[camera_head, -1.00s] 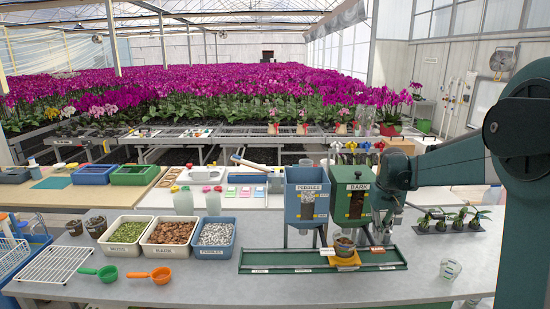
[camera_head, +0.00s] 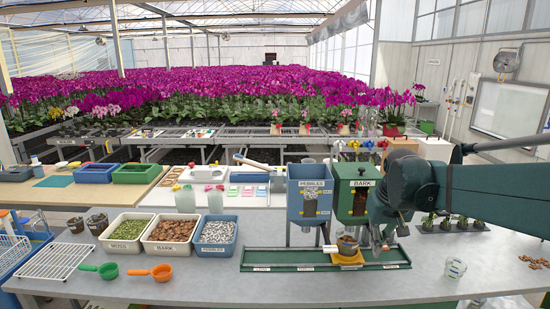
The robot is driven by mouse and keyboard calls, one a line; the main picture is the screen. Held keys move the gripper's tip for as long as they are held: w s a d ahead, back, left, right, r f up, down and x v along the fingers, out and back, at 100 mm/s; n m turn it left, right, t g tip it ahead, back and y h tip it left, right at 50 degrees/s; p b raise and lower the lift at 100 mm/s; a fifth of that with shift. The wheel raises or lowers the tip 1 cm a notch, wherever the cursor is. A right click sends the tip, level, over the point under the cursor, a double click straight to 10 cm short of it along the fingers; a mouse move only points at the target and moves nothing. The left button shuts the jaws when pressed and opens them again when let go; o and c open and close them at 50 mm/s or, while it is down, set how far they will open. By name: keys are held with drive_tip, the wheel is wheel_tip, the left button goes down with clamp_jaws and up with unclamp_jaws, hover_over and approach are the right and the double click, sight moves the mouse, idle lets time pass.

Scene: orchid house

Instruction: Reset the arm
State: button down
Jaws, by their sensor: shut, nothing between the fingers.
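My arm reaches in from the right edge. My gripper (camera_head: 381,246) points down, shut and empty, just right of the green BARK dispenser (camera_head: 351,194) and low over the right part of the green rail base (camera_head: 280,258). Its fingertips are small and partly lost against the base; I cannot tell if they touch it. A clear pot with brown contents (camera_head: 347,241) stands on a yellow holder (camera_head: 347,260) left of my gripper, apart from it. The blue PEBBLES dispenser (camera_head: 309,190) stands left of the BARK one.
Trays of moss (camera_head: 126,229), bark (camera_head: 171,231) and pebbles (camera_head: 215,233) stand left. Green (camera_head: 108,271) and orange (camera_head: 161,272) scoops lie in front. A clear measuring cup (camera_head: 455,268) stands right, seedlings (camera_head: 447,221) sit under my arm, and brown pieces (camera_head: 533,261) lie far right. The front middle is clear.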

drive_tip(key=s+a+f+t+b, duration=0.1)
drive_tip(key=s+a+f, duration=0.2)
drive_tip(key=s, duration=0.5)
drive_tip(key=s+a+f+t+b, duration=0.1)
drive_tip(key=s+a+f+b, duration=0.1)
drive_tip(key=s, duration=0.6)
drive_tip(key=s+a+f+t+b, duration=0.1)
drive_tip(key=s+a+f+t, duration=0.1)
drive_tip(key=s, duration=0.6)
drive_tip(key=shift+s+a+f+b, duration=0.2)
drive_tip(key=shift+a+f+b, duration=0.1)
drive_tip(key=shift+a+f, duration=0.5)
